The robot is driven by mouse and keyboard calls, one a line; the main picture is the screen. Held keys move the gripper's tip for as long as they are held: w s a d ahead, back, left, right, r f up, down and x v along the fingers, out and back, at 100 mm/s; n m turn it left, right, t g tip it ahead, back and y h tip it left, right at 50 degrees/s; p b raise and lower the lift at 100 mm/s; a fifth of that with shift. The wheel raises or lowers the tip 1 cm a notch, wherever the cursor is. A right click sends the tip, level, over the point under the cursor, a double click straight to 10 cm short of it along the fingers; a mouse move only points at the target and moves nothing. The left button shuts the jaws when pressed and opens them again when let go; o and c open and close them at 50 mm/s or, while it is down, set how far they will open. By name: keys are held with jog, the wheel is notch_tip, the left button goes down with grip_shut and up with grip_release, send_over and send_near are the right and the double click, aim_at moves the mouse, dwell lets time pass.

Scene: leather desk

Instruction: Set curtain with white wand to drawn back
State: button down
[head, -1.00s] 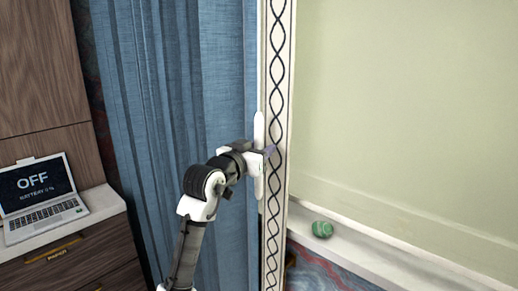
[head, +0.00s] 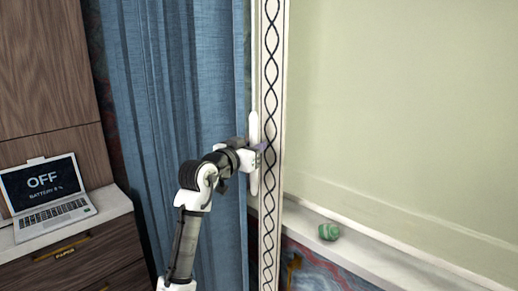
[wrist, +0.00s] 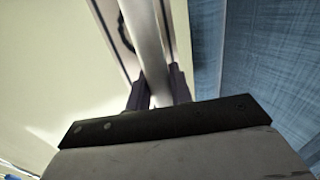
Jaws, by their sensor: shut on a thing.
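The white wand (head: 254,125) is a slim upright stick beside a pale strip with a dark twisted pattern (head: 270,100). The blue curtain (head: 170,90) hangs in folds to the left of the wand. My gripper (head: 257,148) is at about the wand's mid-height and is shut on it. In the wrist view the wand (wrist: 146,35) runs down between the two dark fingers of my gripper (wrist: 158,84). The blue curtain (wrist: 255,55) fills the right of that view. My gripper hides part of the wand.
A pale green panel (head: 400,110) fills the right side, with a light ledge (head: 365,245) below it. A green striped ball (head: 329,232) lies on the ledge. A laptop (head: 45,195) reading OFF stands on a drawer cabinet (head: 85,255) at the left.

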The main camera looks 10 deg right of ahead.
jog(key=shift+w+a+r, duration=0.1)
jog(key=shift+a+r, duration=0.05)
jog(key=shift+a, duration=0.05)
jog(key=c, duration=1.3)
grip_release()
jog(key=shift+w, duration=0.15)
jog(key=b+v, duration=0.4)
jog(key=v, duration=1)
jog(key=shift+d+b, duration=0.2)
jog(key=shift+b, duration=0.1)
